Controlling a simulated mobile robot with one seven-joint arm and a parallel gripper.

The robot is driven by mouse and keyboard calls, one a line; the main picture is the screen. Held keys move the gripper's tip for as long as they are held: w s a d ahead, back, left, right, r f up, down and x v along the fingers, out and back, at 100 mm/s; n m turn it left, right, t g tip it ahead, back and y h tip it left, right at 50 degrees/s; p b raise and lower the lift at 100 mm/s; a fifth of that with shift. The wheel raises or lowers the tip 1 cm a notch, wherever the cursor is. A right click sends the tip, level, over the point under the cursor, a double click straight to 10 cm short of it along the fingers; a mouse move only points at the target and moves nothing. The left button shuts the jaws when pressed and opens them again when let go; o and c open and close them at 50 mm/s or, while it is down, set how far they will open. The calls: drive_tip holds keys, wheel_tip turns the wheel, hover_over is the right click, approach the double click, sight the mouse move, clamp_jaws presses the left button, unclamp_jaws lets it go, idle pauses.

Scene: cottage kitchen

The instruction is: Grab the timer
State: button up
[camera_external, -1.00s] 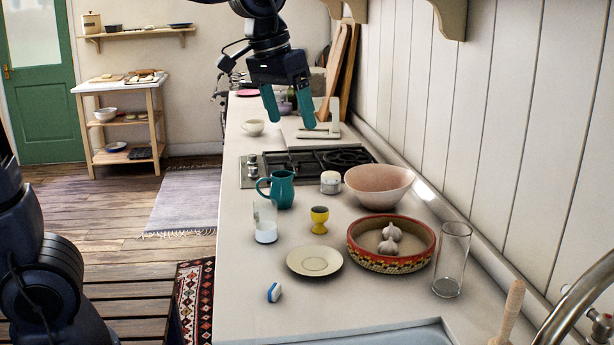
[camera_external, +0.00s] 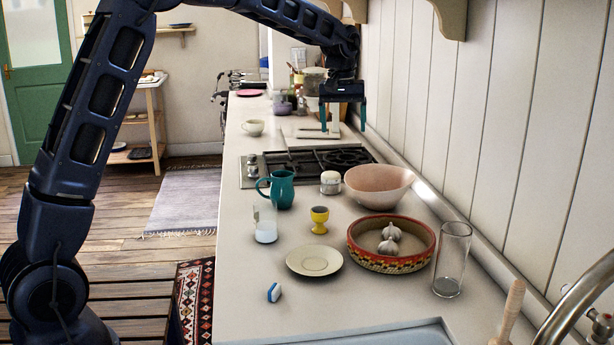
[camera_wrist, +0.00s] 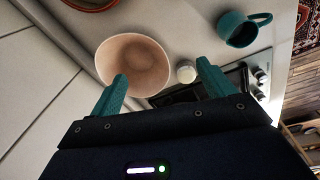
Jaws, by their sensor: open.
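A small white round object (camera_external: 330,182) with a greyish top, which looks like the timer, stands on the counter between the teal jug (camera_external: 281,189) and the pink bowl (camera_external: 379,186). Its markings are too small to read. The wrist view also shows this white object (camera_wrist: 186,71), just left of the right-hand fingertip. My gripper (camera_external: 344,118) is open and empty, above the counter near the wall and the cooktop, apart from the white object. In the wrist view, my gripper's two teal fingers (camera_wrist: 162,73) stand wide apart, with the bowl showing between and beyond them.
The cooktop (camera_external: 310,162) lies behind the white object. In front stand a glass (camera_external: 265,222), a yellow egg cup (camera_external: 319,220), a saucer (camera_external: 314,260), a patterned bowl (camera_external: 391,262) with garlic and a tall glass (camera_external: 452,262). The panelled wall (camera_external: 480,110) bounds the right side.

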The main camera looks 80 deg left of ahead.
sight(331, 173)
drive_tip(key=a+f+n, duration=0.1)
drive_tip(key=a+f, duration=0.3)
drive_tip(key=a, duration=0.1)
drive_tip(key=a+f+n, duration=0.1)
drive_tip(key=a+f, duration=0.3)
drive_tip(key=a, duration=0.2)
drive_tip(key=a+f+n, duration=0.1)
drive_tip(key=a+f, duration=0.3)
drive_tip(key=a, duration=0.1)
drive_tip(key=shift+a+n+g, duration=0.15)
drive_tip(key=shift+n+g, duration=0.15)
drive_tip(key=shift+g, duration=0.1)
wheel_tip(331, 173, down, 6)
drive_tip(key=shift+w+r, duration=0.1)
drive_tip(key=shift+r, duration=0.15)
drive_tip(key=shift+w+f, duration=0.15)
drive_tip(key=shift+f, duration=1.15)
drive_tip(key=shift+w+f, duration=0.1)
drive_tip(key=shift+f, duration=1.2)
drive_tip(key=shift+r, duration=0.1)
drive_tip(key=c, duration=1.3)
